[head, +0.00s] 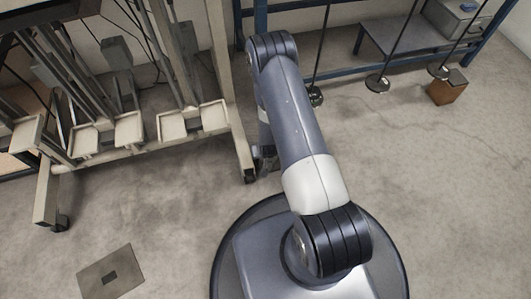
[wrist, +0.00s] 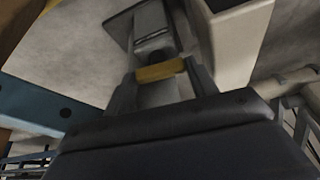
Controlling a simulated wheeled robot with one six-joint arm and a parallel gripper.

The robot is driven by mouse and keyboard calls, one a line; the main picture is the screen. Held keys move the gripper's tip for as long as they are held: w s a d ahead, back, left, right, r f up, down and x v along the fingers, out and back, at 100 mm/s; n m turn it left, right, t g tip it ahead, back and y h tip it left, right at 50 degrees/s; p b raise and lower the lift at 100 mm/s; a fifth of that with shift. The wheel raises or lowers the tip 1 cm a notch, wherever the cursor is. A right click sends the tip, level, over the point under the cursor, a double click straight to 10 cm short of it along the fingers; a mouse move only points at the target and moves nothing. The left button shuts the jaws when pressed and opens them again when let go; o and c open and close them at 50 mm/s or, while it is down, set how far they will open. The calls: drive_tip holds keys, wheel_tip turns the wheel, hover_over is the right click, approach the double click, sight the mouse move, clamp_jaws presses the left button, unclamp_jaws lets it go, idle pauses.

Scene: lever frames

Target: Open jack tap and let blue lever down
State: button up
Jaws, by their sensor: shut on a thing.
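In the wrist view my gripper (wrist: 163,76) is shut on a small yellow bar (wrist: 158,72), with one finger at each end of it. A grey block-like part shows just beyond the bar. I cannot tell for sure whether the yellow bar is the jack tap's handle. In the head view my arm reaches away from my base to the cream frame's right post, and its own links hide most of the gripper. Several grey levers (head: 170,55) stand in the cream frame at left. I cannot make out a blue lever in either view.
The cream frame (head: 240,130) stands on castors at left. A blue rack (head: 345,55) is behind, with thin rods on round weights (head: 378,83) and a brown block (head: 447,90) in front. A flat plate (head: 103,278) lies at lower left. Floor at right is clear.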

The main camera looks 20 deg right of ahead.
drive_tip(key=o, duration=1)
drive_tip(key=p+v, duration=0.4)
drive_tip(key=v, duration=0.6)
drive_tip(key=shift+s+r, duration=0.2)
drive_tip(key=shift+r, duration=0.15)
